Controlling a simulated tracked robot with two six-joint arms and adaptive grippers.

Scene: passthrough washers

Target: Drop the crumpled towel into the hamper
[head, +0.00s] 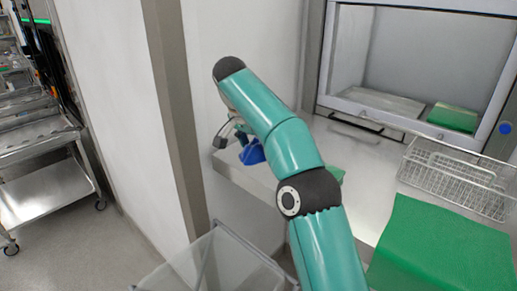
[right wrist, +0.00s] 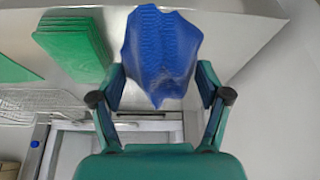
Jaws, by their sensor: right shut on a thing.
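The crumpled blue towel (head: 252,153) hangs at my right gripper (head: 240,138), partly hidden behind my arm in the head view. In the right wrist view the towel (right wrist: 160,45) sits between the two fingers of the right gripper (right wrist: 160,84), which is shut on it. The hamper (head: 215,262), a translucent grey open bin, stands at the bottom of the head view, lower than the towel and nearer to me. Its lower part is cut off by the frame. My left gripper is not in view.
A steel counter (head: 352,150) holds a wire basket (head: 462,178) and a green sheet (head: 440,250). A pass-through window (head: 420,60) with a green stack (head: 453,117) is behind. A wall post (head: 172,100) stands left of my arm; a steel cart (head: 45,190) is farther left.

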